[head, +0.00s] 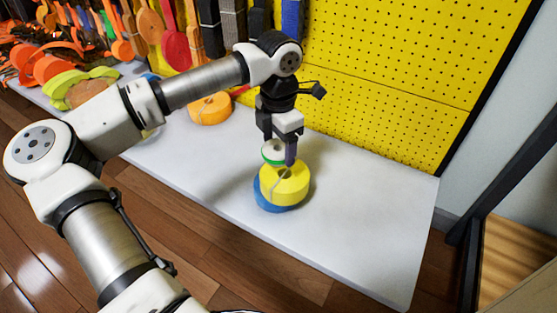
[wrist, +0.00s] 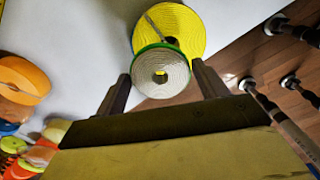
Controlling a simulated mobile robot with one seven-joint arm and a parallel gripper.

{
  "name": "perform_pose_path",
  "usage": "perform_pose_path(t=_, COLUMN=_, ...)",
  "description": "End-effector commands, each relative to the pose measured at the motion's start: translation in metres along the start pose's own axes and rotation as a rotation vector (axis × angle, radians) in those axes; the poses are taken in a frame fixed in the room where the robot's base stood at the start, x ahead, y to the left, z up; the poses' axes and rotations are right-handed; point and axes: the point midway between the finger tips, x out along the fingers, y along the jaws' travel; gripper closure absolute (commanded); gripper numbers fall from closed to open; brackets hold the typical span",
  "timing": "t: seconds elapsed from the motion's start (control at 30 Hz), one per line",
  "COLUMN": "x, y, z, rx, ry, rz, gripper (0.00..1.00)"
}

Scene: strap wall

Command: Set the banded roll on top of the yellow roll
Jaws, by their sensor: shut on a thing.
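The banded roll (head: 273,155) is small and white with a green band. My gripper (head: 280,150) is shut on it, one finger on each side. In the wrist view the banded roll (wrist: 148,84) sits between the two fingers of the gripper (wrist: 163,78), its flat face and centre hole towards the camera. The yellow roll (head: 290,187) lies flat below the held roll, which overlaps its rear left part in the head view. The yellow roll also shows behind it in the wrist view (wrist: 188,22). Whether the two rolls touch, I cannot tell.
A blue roll (head: 268,203) lies under the yellow roll on the white shelf (head: 350,220). An orange roll (head: 210,110) lies further back left. A yellow pegboard (head: 400,80) with hanging straps stands behind. The shelf's right part is clear.

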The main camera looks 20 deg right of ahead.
Motion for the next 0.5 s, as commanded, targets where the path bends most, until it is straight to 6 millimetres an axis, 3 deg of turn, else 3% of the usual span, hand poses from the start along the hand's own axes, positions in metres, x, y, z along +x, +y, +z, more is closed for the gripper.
perform_pose_path(t=0.2, x=0.043, y=0.0, z=0.0, rx=0.0, ry=-0.001, rz=-0.003, gripper=0.37)
perform_pose_path(t=0.5, x=0.047, y=0.0, z=0.0, rx=0.0, ry=-0.001, rz=0.0, gripper=0.37)
